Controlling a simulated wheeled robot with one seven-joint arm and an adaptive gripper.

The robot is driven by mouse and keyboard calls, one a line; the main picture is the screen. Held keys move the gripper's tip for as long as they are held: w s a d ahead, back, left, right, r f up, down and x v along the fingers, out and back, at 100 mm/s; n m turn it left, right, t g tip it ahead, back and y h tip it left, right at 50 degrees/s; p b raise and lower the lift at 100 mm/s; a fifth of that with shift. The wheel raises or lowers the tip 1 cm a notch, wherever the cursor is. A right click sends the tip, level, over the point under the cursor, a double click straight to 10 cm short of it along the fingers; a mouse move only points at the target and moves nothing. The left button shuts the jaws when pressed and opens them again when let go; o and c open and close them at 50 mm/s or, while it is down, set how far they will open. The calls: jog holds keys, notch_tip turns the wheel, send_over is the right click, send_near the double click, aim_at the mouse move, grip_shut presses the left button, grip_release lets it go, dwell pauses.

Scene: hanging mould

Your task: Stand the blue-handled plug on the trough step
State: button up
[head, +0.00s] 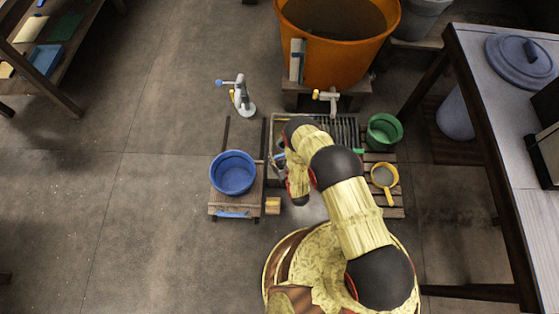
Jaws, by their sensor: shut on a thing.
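My gripper (279,160) is at the left end of the trough (343,128), just right of the blue bucket. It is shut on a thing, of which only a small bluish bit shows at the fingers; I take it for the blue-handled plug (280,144). Its lower part is hidden, and I cannot tell if it touches anything. My arm covers much of the trough's near side, and the trough step cannot be made out clearly. The trough has a slatted grate at its right.
A blue bucket (233,173) stands on a low wooden stand left of my gripper. A white tap with a blue end (241,97) stands behind it. A large orange tub (337,45) is behind the trough. A green bucket (384,132) and yellow dipper (385,176) are right.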

jog(key=shift+s+f+b, duration=0.15)
jog(key=shift+f+b, duration=0.2)
jog(key=shift+f, duration=1.1)
jog(key=o, duration=1.6)
